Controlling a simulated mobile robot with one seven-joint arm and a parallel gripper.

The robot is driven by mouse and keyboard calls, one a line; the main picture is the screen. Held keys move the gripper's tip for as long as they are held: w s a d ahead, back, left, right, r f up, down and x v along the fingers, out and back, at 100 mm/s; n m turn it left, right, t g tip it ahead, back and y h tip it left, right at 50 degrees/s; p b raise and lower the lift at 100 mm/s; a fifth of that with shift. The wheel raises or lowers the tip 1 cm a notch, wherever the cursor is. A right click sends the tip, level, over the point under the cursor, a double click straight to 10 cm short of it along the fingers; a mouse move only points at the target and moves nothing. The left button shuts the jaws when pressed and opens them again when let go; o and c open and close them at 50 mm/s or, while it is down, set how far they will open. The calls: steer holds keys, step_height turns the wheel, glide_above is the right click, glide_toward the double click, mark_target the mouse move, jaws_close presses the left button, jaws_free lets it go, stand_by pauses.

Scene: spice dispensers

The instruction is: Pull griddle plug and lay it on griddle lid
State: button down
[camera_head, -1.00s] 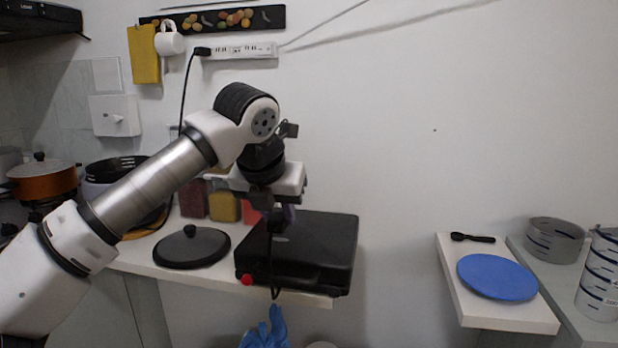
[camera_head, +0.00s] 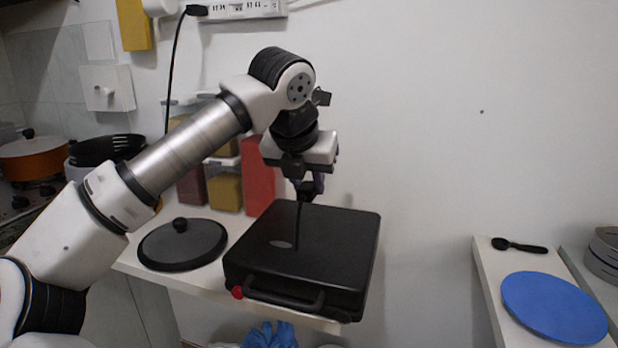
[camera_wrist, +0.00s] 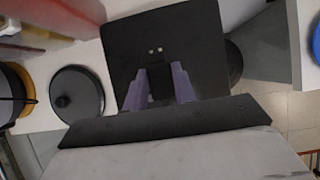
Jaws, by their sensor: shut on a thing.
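The black griddle (camera_head: 340,245) sits closed on the white counter, with its flat lid facing up and its handle toward the front. My gripper (camera_head: 311,188) is over the back part of the lid and shut on the black plug (camera_head: 306,194). A black cord (camera_head: 298,228) hangs from the plug down over the lid. In the wrist view, the purple fingertips of my gripper (camera_wrist: 160,85) hold the dark plug (camera_wrist: 160,82) between them, and two pale prongs (camera_wrist: 155,50) show beyond it against the lid (camera_wrist: 195,40). I cannot tell the gap between plug and lid.
A round black lid with a knob (camera_head: 182,246) lies left of the griddle. Red and yellow containers (camera_head: 259,178) stand behind. Another plug (camera_head: 198,10) is in the wall power strip (camera_head: 240,9). A blue disc (camera_head: 553,308) lies on the right shelf.

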mark_target(308, 201)
steer(key=shift+f+b, duration=1.45)
steer(key=shift+f, duration=0.75)
steer(key=c, duration=1.1)
jaws_free()
steer(key=shift+o, duration=0.2)
steer(key=shift+r, duration=0.1)
steer(key=v, duration=1.3)
steer(key=shift+r+p, duration=0.35)
steer(key=shift+p, duration=0.05)
steer(key=shift+s+a, duration=0.1)
